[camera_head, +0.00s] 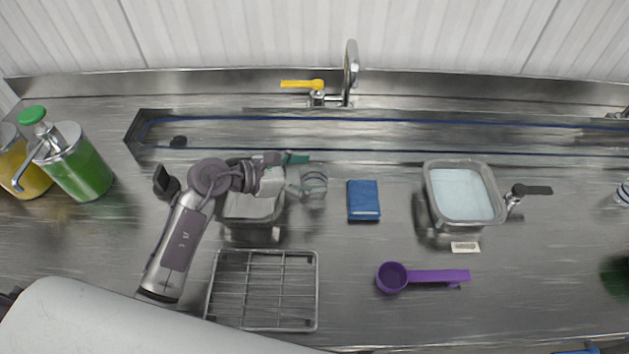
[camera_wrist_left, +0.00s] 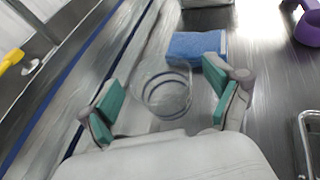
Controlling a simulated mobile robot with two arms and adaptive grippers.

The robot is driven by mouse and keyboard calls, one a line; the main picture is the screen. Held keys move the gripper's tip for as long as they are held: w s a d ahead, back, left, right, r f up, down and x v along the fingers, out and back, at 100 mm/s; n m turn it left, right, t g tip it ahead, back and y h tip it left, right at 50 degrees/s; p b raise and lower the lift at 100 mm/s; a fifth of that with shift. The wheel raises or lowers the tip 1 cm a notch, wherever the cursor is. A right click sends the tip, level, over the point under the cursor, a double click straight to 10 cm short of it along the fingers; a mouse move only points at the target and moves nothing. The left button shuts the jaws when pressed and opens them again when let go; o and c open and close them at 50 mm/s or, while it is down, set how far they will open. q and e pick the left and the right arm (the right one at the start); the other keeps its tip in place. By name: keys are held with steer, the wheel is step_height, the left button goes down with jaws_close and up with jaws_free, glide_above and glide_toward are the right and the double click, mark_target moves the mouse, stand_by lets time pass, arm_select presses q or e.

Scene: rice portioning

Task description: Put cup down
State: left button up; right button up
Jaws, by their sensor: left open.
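A clear cup (camera_head: 314,180) stands on the steel counter just right of my left gripper (camera_head: 292,175) in the head view. In the left wrist view the cup (camera_wrist_left: 165,88) is seen from above, between and slightly beyond the fingertips of my left gripper (camera_wrist_left: 160,103). The teal-padded fingers are spread wide, with gaps visible on both sides of the cup. My right gripper is not in view.
A blue sponge (camera_head: 363,199) lies right of the cup. A steel container (camera_head: 250,222) sits under my left wrist, with a wire rack (camera_head: 263,290) in front. A purple scoop (camera_head: 393,278) and a container of pale contents (camera_head: 436,205) are farther right. A sink trough (camera_head: 400,133) runs behind.

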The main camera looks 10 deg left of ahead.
arm_select(q)
steer(key=c, duration=1.2)
steer(key=shift+a, duration=0.1)
steer(key=shift+r, duration=0.1)
